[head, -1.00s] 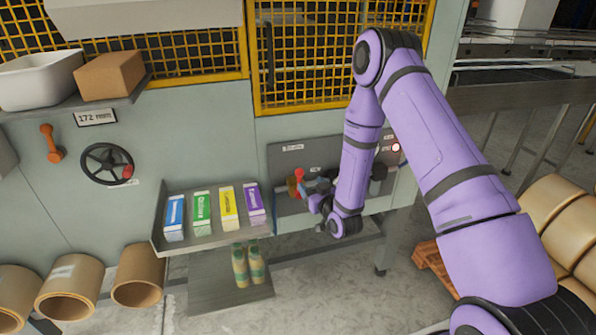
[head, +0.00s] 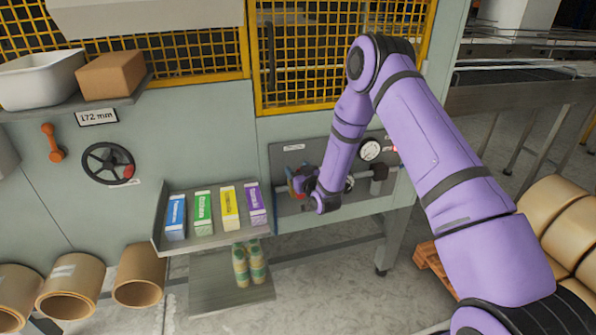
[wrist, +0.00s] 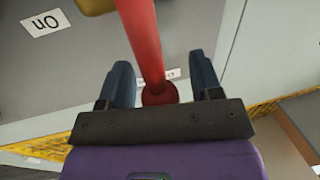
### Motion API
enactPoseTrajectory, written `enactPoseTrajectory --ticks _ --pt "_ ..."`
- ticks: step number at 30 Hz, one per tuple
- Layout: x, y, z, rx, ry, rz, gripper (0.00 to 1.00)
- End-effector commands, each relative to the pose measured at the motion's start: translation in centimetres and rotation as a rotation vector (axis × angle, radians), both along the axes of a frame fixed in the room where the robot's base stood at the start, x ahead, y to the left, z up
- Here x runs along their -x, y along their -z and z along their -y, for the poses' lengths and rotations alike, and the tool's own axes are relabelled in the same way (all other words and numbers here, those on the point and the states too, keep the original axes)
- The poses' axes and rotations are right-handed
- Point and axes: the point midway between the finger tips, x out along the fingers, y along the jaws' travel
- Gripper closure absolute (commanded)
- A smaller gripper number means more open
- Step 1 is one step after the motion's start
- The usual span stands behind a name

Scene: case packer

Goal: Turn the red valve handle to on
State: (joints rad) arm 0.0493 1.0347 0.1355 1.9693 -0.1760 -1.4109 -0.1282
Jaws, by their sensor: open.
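The red valve handle (wrist: 145,42) runs down through the middle of the wrist view, its round end between my fingers. My gripper (wrist: 165,80) is open, with one dark finger on each side of the handle and a gap showing on both sides. In the head view the red handle (head: 298,183) shows only in part at the grey panel, and my gripper (head: 302,182) and wrist hide much of it. A brass-coloured part (wrist: 95,5) is at the top edge of the wrist view. A white "On" label (wrist: 46,22) is at the upper left there.
A gauge (head: 369,150) is on the panel right of my wrist. A tray (head: 205,232) with several coloured boxes sits left of the panel. A black handwheel (head: 108,164) is on the wall farther left.

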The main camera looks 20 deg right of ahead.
Motion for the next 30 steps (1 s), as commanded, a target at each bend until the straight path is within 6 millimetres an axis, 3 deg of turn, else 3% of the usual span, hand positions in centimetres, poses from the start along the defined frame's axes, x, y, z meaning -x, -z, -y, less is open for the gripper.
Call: enactPoseTrajectory --ticks 2,9,20,30 --pt "0.0 0.0 0.0 0.000 0.000 0.000 0.43" --pt "0.0 0.0 0.0 0.000 0.000 0.000 0.99" --pt "0.0 0.0 0.5 -0.043 0.001 0.001 1.00" --pt "0.0 0.3 2.7 -0.271 0.003 0.001 1.00"
